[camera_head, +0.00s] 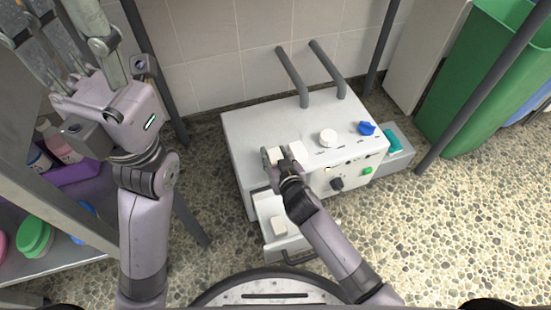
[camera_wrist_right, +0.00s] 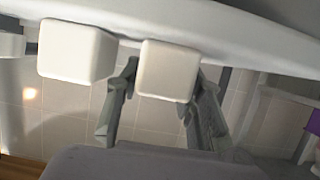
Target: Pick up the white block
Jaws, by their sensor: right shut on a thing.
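My right gripper (camera_head: 275,157) is shut on a white block (camera_wrist_right: 168,70) at the front left of the white machine's top. In the right wrist view the block sits between my two fingers (camera_wrist_right: 160,105). A second white block (camera_head: 297,151) stands close beside it, to the right in the head view; it also shows at the left in the right wrist view (camera_wrist_right: 75,50). Another pale block (camera_head: 279,226) lies in the machine's open drawer. My left gripper (camera_head: 55,50) is raised at the upper left, with its fingers spread and empty.
The white machine (camera_head: 250,125) has two grey bars at its back and several knobs. Its drawer (camera_head: 268,207) sticks out in front. A green bin (camera_head: 490,80) stands at the right, a shelf with bottles and tubs (camera_head: 40,285) at the left. Pebbled floor is clear at the lower right.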

